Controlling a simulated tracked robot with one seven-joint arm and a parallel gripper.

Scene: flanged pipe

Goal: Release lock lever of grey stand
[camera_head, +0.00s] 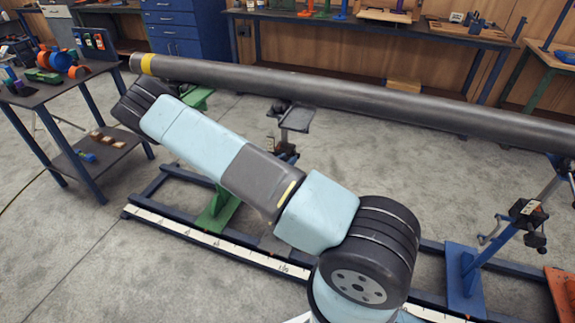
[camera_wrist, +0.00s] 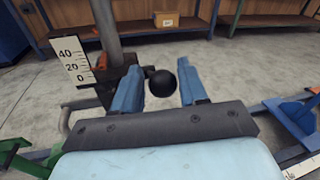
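The grey stand's column (camera_wrist: 101,30) rises at the left of the wrist view, with a dark clamp around it. In the head view the stand's clamp area (camera_head: 285,151) shows just beyond my arm, which hides much of the stand. A black ball knob (camera_wrist: 161,83), apparently on the lock lever, shows between the two blue fingers of my gripper (camera_wrist: 160,72). The fingers are open, one on each side of the knob in the picture; I cannot tell whether either touches it. The lever's shaft is hidden. My gripper is not visible in the head view.
A long dark pipe (camera_head: 340,90) with a yellow band spans above the floor rail. A green stand (camera_head: 215,210) and a blue stand (camera_head: 462,278) stand on the rail. A scale plate (camera_wrist: 74,64) is beside the grey column. A side table (camera_head: 60,95) stands at left.

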